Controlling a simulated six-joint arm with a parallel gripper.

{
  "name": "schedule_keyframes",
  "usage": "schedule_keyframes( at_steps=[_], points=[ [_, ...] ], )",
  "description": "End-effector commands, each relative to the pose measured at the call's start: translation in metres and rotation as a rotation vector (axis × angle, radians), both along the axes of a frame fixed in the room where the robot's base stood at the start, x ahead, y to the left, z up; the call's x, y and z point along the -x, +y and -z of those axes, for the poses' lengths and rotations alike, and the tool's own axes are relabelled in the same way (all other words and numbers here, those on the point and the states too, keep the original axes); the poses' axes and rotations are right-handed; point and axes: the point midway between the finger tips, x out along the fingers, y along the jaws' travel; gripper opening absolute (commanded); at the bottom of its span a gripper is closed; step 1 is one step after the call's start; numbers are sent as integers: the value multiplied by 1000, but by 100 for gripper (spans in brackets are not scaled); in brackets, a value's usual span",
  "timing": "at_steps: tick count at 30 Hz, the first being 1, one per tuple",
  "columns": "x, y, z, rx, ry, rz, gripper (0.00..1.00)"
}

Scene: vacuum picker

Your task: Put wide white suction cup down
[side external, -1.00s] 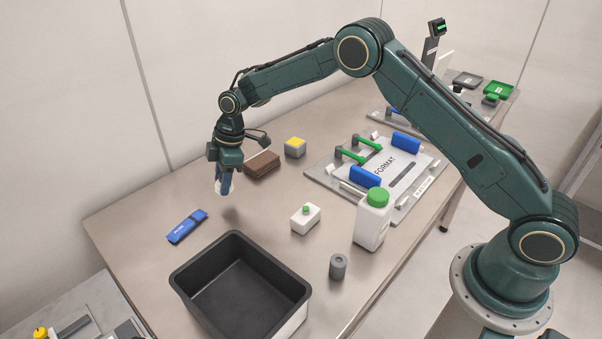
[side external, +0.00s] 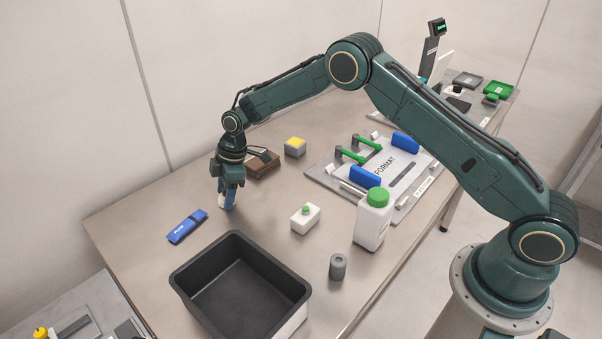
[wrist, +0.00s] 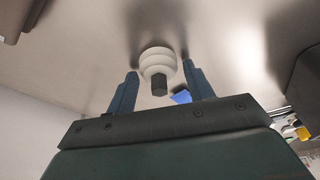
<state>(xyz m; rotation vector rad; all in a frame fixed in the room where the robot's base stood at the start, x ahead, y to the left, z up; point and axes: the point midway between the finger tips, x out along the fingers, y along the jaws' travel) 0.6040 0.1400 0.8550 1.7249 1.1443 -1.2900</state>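The wide white suction cup (wrist: 158,62) is a ribbed white piece with a short dark stem (wrist: 159,86), and in the wrist view it stands between my fingertips. In the side view, the cup (side external: 229,204) is a small white shape at table height below my gripper (side external: 227,196). My gripper (wrist: 160,70) has its two blue fingers on either side of the cup. A gap shows between the cup and the right finger, and the stem is clear of both, so the gripper looks open. The left finger is very close to the cup.
A blue packet (side external: 187,227) lies left of my gripper and a black bin (side external: 240,285) stands in front. A brown block (side external: 263,165) is just behind.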

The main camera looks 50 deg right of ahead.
Motion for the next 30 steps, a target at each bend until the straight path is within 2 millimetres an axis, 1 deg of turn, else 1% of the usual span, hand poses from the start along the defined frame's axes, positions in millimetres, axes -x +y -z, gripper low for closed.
schedule_keyframes(
  at_steps=[11, 17, 23, 30],
  points=[
    [0, 0, -1, -1, -1, 0, 61],
    [0, -2, -11, -1, -3, 1, 61],
    [3, -8, -33, -1, -3, 1, 61],
    [8, -17, -71, -1, -3, 1, 61]
  ],
)
